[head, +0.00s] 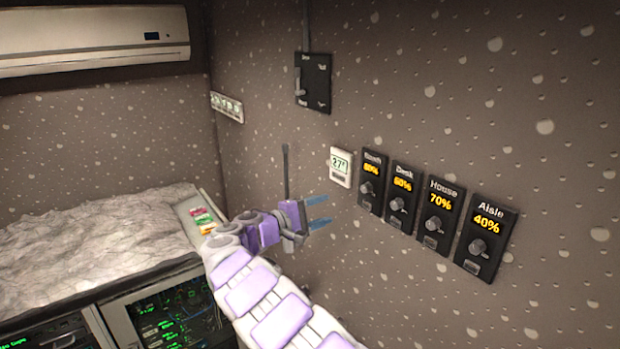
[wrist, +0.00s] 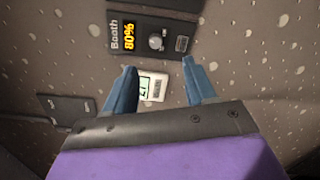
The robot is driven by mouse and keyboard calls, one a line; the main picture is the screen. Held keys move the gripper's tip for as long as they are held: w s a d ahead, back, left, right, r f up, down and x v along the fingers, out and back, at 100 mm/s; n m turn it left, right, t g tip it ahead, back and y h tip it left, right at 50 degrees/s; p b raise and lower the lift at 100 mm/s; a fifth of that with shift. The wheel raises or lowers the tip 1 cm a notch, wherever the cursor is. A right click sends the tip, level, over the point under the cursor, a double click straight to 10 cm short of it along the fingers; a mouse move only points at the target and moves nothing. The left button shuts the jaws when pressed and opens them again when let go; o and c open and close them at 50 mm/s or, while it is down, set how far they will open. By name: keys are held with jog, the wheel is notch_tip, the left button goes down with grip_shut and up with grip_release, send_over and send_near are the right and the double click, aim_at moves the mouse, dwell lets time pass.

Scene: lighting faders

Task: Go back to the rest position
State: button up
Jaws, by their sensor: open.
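My gripper (head: 318,211) is in the middle of the head view, at the end of my purple and white arm. Its two blue fingers are apart, with nothing between them. It is in front of the wall, left of the fader panels and below the thermostat (head: 341,166). In the wrist view my gripper (wrist: 160,92) shows its fingers spread, with the thermostat (wrist: 153,88) seen between them on the wall behind. The Booth panel (wrist: 150,38), reading 80%, lies beyond the fingertips in that view.
The Desk panel (head: 401,196) reads 60%, the House panel (head: 438,214) 70% and the Aisle panel (head: 486,237) 40%. A black switch plate (head: 318,84) is higher on the wall. A rough pale-topped counter (head: 95,235) stands at left, below an air conditioner (head: 95,38).

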jog(key=s+d+f+m+g+y+b, duration=0.1)
jog(key=s+d+f+m+g+b, duration=0.2)
jog(key=s+d, duration=0.7)
jog(key=s+d+m+g+y+b, duration=0.1)
jog(key=s+d+m+g+b, duration=0.3)
jog(key=s+d, duration=0.6)
jog(key=s+d+f+m+g+y+b, duration=0.1)
jog(key=s+d+f+g+y, duration=0.1)
jog(key=s+f, duration=0.3)
jog(key=s+d+f+g+y+b, duration=0.1)
jog(key=s+d+f+g+y, duration=0.15)
jog(key=s, duration=0.45)
jog(key=s+a+f+m+y+b, duration=0.1)
jog(key=s+a+f+y+b, duration=0.2)
jog(key=s+a+f, duration=0.3)
jog(key=s+a+f+m+y+b, duration=0.1)
jog(key=s+a+f+y+b, duration=0.2)
jog(key=s+f, duration=0.6)
jog(key=s+a+y, duration=0.2)
jog(key=s+a, duration=0.1)
jog(key=s, duration=0.5)
jog(key=shift+s+a+f+b, duration=0.2)
jog(key=shift+s+b, duration=0.05)
jog(key=shift+b, duration=0.1)
jog(key=shift+y, duration=0.25)
